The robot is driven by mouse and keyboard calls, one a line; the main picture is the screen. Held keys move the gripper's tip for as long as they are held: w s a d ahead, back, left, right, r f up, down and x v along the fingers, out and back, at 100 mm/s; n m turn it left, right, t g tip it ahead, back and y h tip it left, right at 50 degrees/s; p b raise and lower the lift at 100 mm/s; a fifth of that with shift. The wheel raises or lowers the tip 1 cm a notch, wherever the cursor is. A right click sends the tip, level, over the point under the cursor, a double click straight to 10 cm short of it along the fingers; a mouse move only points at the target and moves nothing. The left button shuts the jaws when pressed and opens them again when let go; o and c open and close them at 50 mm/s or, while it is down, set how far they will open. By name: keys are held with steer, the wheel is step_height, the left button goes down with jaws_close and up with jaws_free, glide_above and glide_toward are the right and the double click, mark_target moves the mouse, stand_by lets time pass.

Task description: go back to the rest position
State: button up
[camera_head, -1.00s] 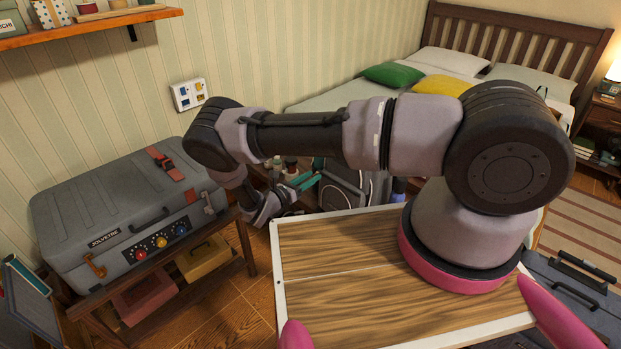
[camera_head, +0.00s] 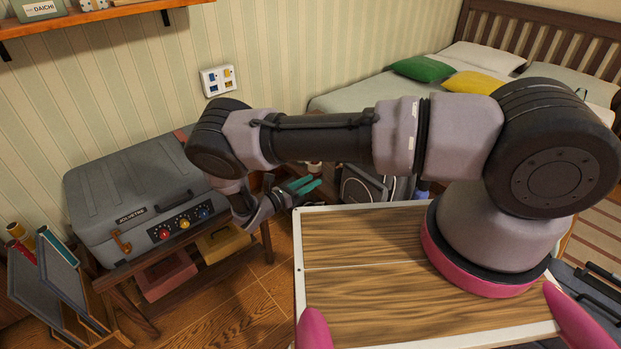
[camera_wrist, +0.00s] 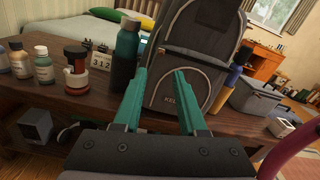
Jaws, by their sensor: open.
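My gripper (camera_head: 304,187) is held out low in front of my arm, past the far left corner of my wooden top. In the wrist view, its two teal fingers (camera_wrist: 158,92) stand apart with nothing between them. Beyond the fingertips is a grey backpack (camera_wrist: 197,55) on a dark wooden table (camera_wrist: 50,100). I cannot tell whether the fingers touch anything, but a gap seems to show. In the head view, my arm hides part of the table and backpack (camera_head: 362,186).
A grey case (camera_head: 135,190) sits on a wooden stand at left. The wrist view shows a teal bottle (camera_wrist: 126,50), a red-banded jar (camera_wrist: 76,72) and a blue-yellow bottle (camera_wrist: 228,80) beside the backpack. A bed (camera_head: 350,95) stands behind.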

steer(key=d+r+m+g+y, duration=0.35)
steer(key=r+m, duration=0.25)
steer(key=r, duration=0.6)
steer(key=d+r+m+g+y, duration=0.35)
steer(key=r+m, duration=0.25)
steer(key=r, duration=0.6)
steer(key=d+r+m+g+y, duration=0.2)
steer(key=d+r+m+g, duration=0.2)
steer(key=r+m, duration=0.55)
steer(key=s+d+r+m+t+y, duration=0.4)
steer(key=s+r+m, duration=0.1)
steer(key=s+r, duration=0.5)
steer(key=s+d+r+m+t+y, duration=0.3)
steer(key=s+d+r+m, duration=0.1)
steer(key=s+r, duration=0.7)
steer(key=shift+r+m+t+y, duration=0.4)
steer(key=shift+r+m, duration=0.15)
steer(key=shift+r, duration=1.25)
steer(key=shift+d, duration=0.1)
